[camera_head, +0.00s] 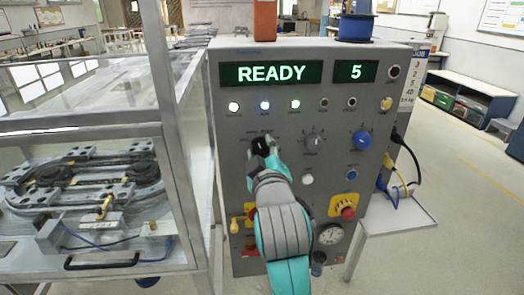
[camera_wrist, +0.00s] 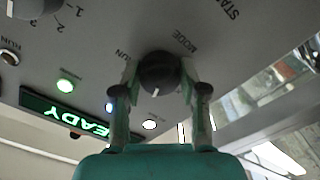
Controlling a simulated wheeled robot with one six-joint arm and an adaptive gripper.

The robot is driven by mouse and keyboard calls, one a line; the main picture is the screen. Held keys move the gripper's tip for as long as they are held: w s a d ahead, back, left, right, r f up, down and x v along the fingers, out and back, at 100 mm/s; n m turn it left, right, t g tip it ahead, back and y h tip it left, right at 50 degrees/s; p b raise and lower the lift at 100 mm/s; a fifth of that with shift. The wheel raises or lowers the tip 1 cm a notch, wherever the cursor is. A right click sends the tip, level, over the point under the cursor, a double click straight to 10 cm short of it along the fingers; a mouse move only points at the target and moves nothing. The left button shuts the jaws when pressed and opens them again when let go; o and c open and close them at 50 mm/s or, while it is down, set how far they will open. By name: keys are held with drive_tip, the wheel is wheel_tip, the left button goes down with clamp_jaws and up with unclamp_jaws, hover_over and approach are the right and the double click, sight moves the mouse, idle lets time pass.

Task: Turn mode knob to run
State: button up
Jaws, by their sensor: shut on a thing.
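The mode knob (camera_wrist: 158,72) is dark and round, set in the grey panel, with a short white mark at its lower edge in the wrist view. Beside it the words MODE and RUN are printed, and a cut-off label starting STA is at the top. My gripper (camera_wrist: 161,82) has one finger on each side of the knob, shut on it. In the head view my gripper (camera_head: 265,150) covers most of the knob (camera_head: 259,145), at the panel's left.
The control panel (camera_head: 228,130) shows READY and 5, with lit lamps below. A grey knob (camera_head: 313,142), a blue knob (camera_head: 361,140) and a red stop button (camera_head: 347,211) are to the right. A glass-walled track case (camera_head: 187,150) stands close on the left.

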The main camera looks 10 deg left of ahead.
drive_tip(key=m, duration=0.3)
drive_tip(key=shift+m, duration=0.4)
drive_tip(key=m, duration=0.4)
drive_tip(key=shift+m, duration=0.3)
drive_tip(key=m, duration=0.4)
drive_tip(key=shift+a+m, duration=0.1)
drive_tip(key=shift+m, duration=2.3)
drive_tip(key=o, duration=1.1)
drive_tip(key=shift+o, duration=0.2)
drive_tip(key=shift+s, duration=0.15)
drive_tip(key=v, duration=1.1)
drive_tip(key=shift+s, duration=0.35)
